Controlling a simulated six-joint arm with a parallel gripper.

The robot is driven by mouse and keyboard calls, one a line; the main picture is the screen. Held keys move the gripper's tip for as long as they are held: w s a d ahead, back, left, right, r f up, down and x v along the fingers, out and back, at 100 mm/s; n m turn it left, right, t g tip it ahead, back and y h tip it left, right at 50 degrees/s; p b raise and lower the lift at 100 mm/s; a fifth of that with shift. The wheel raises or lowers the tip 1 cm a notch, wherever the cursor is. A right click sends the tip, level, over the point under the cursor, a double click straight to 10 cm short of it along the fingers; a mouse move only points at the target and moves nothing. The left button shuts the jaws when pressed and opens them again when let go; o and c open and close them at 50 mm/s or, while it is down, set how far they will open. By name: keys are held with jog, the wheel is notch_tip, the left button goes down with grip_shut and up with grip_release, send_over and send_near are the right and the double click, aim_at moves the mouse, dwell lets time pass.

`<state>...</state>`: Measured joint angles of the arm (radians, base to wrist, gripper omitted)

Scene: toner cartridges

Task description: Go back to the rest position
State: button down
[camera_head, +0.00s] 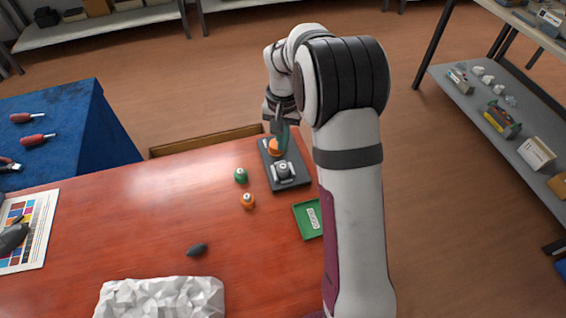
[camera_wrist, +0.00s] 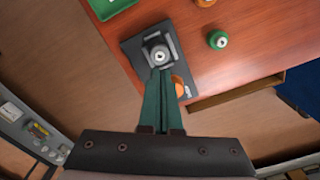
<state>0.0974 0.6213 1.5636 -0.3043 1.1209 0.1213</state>
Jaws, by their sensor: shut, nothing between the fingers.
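My gripper (camera_head: 283,146) is above the far right part of the red table. In the wrist view its green fingers (camera_wrist: 161,74) are together, with nothing between them. Below is a dark tray (camera_head: 298,184), also in the wrist view (camera_wrist: 131,46). It bears a grey and black cartridge (camera_head: 284,171) in its near part, which shows just beyond the fingertips in the wrist view (camera_wrist: 159,54). An orange cartridge (camera_head: 273,147) is in the tray's far part, partly hidden by the fingers in the wrist view (camera_wrist: 179,88). Whether the fingers touch anything is unclear.
A green cartridge (camera_head: 241,175) and another orange one (camera_head: 248,201) stand left of the tray. A green tray (camera_head: 299,222) with a label lies nearer. A dark oval object (camera_head: 197,249) and crumpled white material (camera_head: 160,298) lie in front. The table's left middle is clear.

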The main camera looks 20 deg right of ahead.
jog(key=s+a+r+y, duration=0.1)
jog(key=s+a+r, duration=0.3)
jog(key=s, duration=0.5)
jog(key=s+a+r, duration=0.1)
jog(key=s+r, duration=0.6)
jog(key=s, duration=0.2)
jog(key=s+a+f, duration=0.1)
jog(key=s+a, duration=0.1)
jog(key=s, duration=1.1)
jog(key=shift+s+a+f+y, duration=0.25)
jog(key=shift+a+f+y, duration=0.1)
jog(key=shift+a+y, duration=0.05)
